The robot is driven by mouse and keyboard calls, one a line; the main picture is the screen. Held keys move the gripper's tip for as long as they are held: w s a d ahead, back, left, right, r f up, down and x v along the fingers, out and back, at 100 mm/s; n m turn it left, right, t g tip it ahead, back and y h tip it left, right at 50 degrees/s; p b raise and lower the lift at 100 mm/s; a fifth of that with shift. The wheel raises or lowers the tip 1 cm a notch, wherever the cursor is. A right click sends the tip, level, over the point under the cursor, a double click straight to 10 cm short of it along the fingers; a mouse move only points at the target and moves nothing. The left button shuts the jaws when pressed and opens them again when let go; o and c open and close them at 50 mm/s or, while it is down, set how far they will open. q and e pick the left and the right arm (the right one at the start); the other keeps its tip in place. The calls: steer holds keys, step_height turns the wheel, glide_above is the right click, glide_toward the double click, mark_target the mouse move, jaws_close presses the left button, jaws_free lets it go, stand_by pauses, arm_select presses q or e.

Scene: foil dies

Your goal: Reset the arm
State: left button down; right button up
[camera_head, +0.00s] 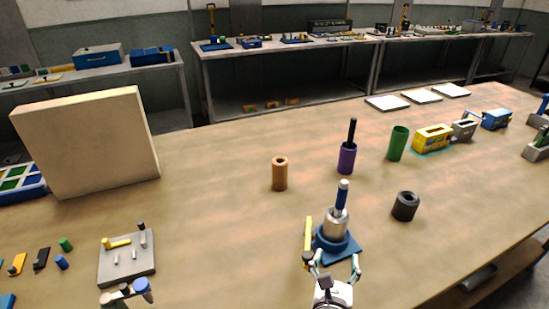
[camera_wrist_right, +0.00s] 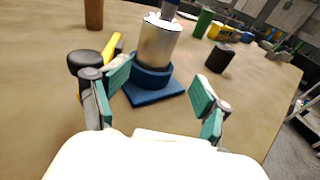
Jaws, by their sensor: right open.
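My right gripper (camera_head: 336,263) is at the front of the table, with its green-padded fingers spread and nothing between them. Just beyond it stands a metal cylinder (camera_head: 335,222) in a blue base (camera_head: 352,246), with a dark blue rod (camera_head: 341,194) upright in its top. In the right wrist view my right gripper (camera_wrist_right: 162,82) is open, with the cylinder (camera_wrist_right: 160,42) and blue base (camera_wrist_right: 158,92) ahead of its fingertips. A yellow-handled tool (camera_head: 308,240) lies to the left of the base, close to the left finger.
A brown tube (camera_head: 280,174), a purple tube (camera_head: 347,158) with a dark rod, a green tube (camera_head: 397,144) and a black ring (camera_head: 405,206) stand beyond. A large beige block (camera_head: 86,142) and a pegged grey plate (camera_head: 126,265) are left. Table between them is clear.

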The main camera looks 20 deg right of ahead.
steer(key=shift+w+a+r, duration=0.15)
steer(key=shift+a+r, duration=0.05)
steer(key=shift+r, duration=0.2)
